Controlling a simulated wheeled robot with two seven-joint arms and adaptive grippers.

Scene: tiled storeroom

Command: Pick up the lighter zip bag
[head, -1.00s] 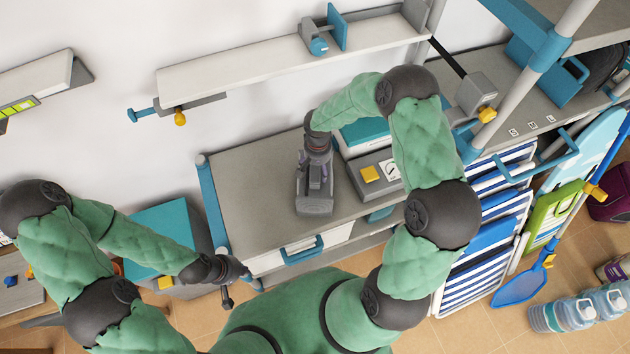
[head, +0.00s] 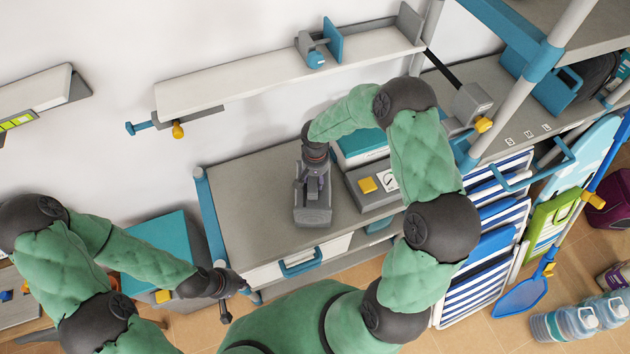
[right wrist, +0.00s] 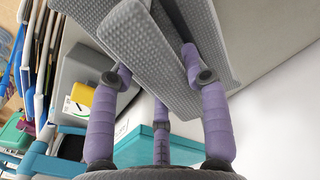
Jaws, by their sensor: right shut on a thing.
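A grey textured zip bag (head: 313,216) is at my right gripper (head: 312,188), over the grey worktop (head: 245,190). In the right wrist view the purple fingers of the right gripper (right wrist: 158,85) are shut on the grey bag (right wrist: 140,45), whose ribbed faces show as two slanted panels. I cannot tell whether these are one bag or two, nor whether it touches the worktop. My left gripper (head: 235,300) is empty at the worktop's front left corner, with its fingers apart.
A grey scale-like device with a yellow button (head: 368,185) and dial stands right of the bag, before a teal-lidded box (head: 360,145). A wall shelf (head: 250,82) runs above. A teal-topped bin (head: 155,238) stands left. The worktop left of the bag is clear.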

